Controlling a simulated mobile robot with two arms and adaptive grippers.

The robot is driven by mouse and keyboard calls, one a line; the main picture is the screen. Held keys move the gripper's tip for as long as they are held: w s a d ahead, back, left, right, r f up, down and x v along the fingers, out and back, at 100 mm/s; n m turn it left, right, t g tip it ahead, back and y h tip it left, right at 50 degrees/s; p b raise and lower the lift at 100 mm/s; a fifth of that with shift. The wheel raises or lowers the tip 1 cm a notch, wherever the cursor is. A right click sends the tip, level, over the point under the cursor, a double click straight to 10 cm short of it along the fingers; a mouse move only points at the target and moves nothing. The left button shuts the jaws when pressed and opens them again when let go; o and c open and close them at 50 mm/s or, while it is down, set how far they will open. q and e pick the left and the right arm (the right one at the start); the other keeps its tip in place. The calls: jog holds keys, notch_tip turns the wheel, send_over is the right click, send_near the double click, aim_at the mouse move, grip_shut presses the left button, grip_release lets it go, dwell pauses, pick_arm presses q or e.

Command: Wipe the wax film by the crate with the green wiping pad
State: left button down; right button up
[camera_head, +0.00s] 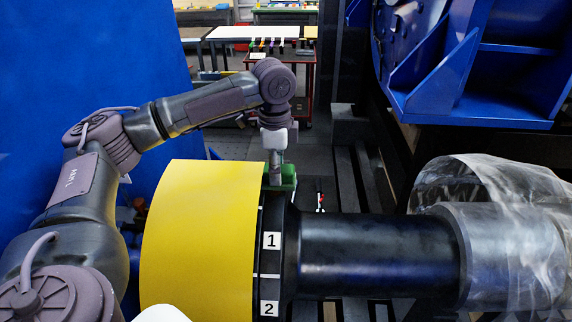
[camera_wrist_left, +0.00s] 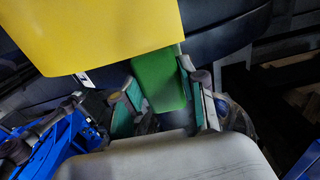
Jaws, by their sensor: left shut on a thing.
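My left gripper (camera_head: 278,176) reaches down at the far edge of a large black cylindrical part. It is shut on the green wiping pad (camera_head: 289,172). In the left wrist view the pad (camera_wrist_left: 159,82) stands between the two fingers of the gripper (camera_wrist_left: 163,100), and its far end meets the edge of a yellow sheet (camera_wrist_left: 95,30). I cannot tell whether the pad touches the black part. I cannot make out a wax film or a crate in either view. My right gripper is not in view.
The yellow sheet (camera_head: 197,240) covers the left of the black part, beside labels 1 (camera_head: 271,240) and 2 (camera_head: 269,308). A thick black shaft (camera_head: 375,253) runs right into clear plastic wrap (camera_head: 500,185). A big blue frame (camera_head: 470,85) stands at upper right. Benches (camera_head: 250,33) stand behind.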

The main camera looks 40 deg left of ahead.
pick_arm(q)
jog(key=shift+s+a+r, duration=0.15)
jog(key=shift+s+a, duration=0.1)
jog(key=shift+a, duration=0.35)
jog(key=shift+w+d, duration=0.45)
jog(key=shift+d, duration=0.4)
jog(key=shift+w+d, duration=0.25)
jog(key=shift+d, duration=0.4)
jog(key=shift+s+a+f, duration=0.15)
jog(key=shift+s+a, duration=0.3)
jog(key=shift+a, duration=0.25)
jog(key=shift+s+a+f, duration=0.1)
jog(key=shift+s+a, duration=0.35)
jog(key=shift+a, duration=0.25)
jog(key=shift+w, duration=0.1)
jog(key=shift+w+d, duration=0.25)
jog(key=shift+d, duration=0.5)
jog(key=shift+w+d+f, duration=0.1)
jog(key=shift+w+d, duration=0.3)
jog(key=shift+d, duration=0.35)
